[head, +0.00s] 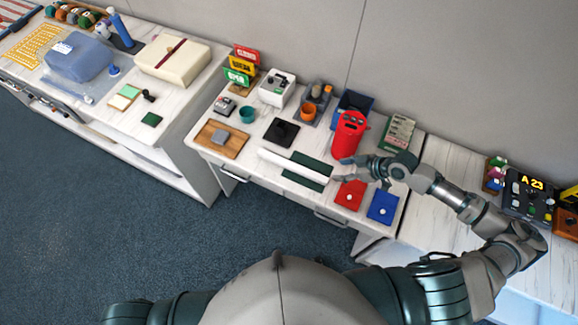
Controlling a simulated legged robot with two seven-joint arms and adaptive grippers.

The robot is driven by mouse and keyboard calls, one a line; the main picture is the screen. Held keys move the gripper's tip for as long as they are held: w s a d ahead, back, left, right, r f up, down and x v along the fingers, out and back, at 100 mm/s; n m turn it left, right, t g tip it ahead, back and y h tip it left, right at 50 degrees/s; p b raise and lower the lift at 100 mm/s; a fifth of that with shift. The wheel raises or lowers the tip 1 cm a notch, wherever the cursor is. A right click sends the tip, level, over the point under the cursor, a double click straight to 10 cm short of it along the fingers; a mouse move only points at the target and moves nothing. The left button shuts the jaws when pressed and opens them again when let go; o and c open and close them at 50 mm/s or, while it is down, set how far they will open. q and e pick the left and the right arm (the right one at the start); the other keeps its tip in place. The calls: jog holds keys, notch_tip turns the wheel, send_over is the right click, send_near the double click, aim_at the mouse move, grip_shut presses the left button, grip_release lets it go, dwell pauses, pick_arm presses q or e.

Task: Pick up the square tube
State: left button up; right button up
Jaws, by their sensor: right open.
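The square tube (290,166) is a long white bar on the middle counter. It lies slantwise, its right part along a dark green mat (310,164). My right gripper (341,171) is open and empty at the tube's right end, with its fingers pointing left toward it. From this view I cannot tell whether a finger touches the tube or how high the gripper is above the counter. My left gripper is out of view.
A red canister (349,135) stands close behind my right gripper. A red pad (350,194) and a blue pad (383,207) lie in front of it. A black pad (282,132) lies behind the tube, and a wooden board (222,138) lies to its left.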

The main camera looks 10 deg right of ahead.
send_near(307, 171)
jog(key=x, duration=0.3)
jog(key=shift+w+a+f, duration=0.2)
jog(key=shift+w+f, duration=0.05)
jog(key=shift+w, duration=0.05)
jog(key=x, duration=0.5)
jog(key=shift+s+a, duration=0.2)
jog(key=shift+w+f, duration=0.15)
jog(key=shift+f, duration=0.1)
grip_shut()
